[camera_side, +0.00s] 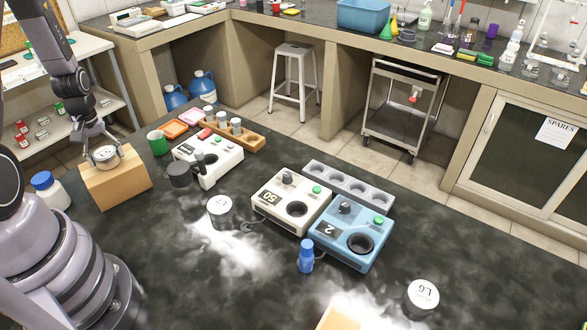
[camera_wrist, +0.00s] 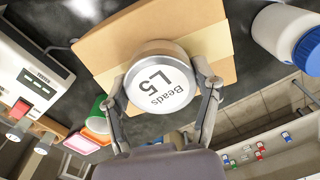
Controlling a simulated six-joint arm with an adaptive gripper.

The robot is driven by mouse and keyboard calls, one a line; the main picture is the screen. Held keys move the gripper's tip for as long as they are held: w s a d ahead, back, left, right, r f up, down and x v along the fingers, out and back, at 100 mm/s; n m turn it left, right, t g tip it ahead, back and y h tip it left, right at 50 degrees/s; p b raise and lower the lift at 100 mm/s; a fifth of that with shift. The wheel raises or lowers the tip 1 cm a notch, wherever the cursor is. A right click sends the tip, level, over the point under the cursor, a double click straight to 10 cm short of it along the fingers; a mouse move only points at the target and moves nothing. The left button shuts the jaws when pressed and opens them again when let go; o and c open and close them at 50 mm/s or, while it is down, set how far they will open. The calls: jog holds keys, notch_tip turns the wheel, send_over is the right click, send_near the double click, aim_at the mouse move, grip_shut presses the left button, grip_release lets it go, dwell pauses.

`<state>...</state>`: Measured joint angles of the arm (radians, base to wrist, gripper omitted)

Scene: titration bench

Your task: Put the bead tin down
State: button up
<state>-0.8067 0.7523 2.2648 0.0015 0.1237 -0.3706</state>
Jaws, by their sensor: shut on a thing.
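In the side view the tin (camera_side: 106,155) is upright at the top of a cardboard box (camera_side: 116,183) at the left. The box's brown top (camera_wrist: 215,45) shows around and behind the tin in the wrist view. I cannot tell whether the tin's base touches the box, as its underside is hidden.
A blue-capped white bottle (camera_side: 50,190) stands left of the box, a green cup (camera_side: 157,142) to its right. Other white-lidded tins stand mid-bench (camera_side: 219,208) and front right, marked L6 (camera_side: 422,296). White (camera_side: 291,200) and blue (camera_side: 350,233) devices fill the centre.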

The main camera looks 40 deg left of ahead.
aim_at(105, 153)
jog(key=shift+f, duration=0.1)
jog(key=o, duration=1.2)
jog(key=shift+c, duration=0.2)
jog(key=w+d+r+m+t, duration=0.1)
jog(key=d+r+m, duration=0.15)
jog(key=r, duration=0.75)
jog(key=w+d+r+m, duration=0.1)
jog(key=d+r, duration=0.3)
jog(key=r, duration=0.6)
jog(key=s+d+r+m+t, duration=0.2)
jog(key=s+d+r+m, duration=0.3)
jog(key=d, duration=0.3)
jog(key=s+d+r+m+t, duration=0.2)
jog(key=s+d+r+m, duration=0.3)
jog(key=d+r, duration=0.2)
jog(key=shift+d+t, duration=0.3)
jog(key=shift+d, duration=0.95)
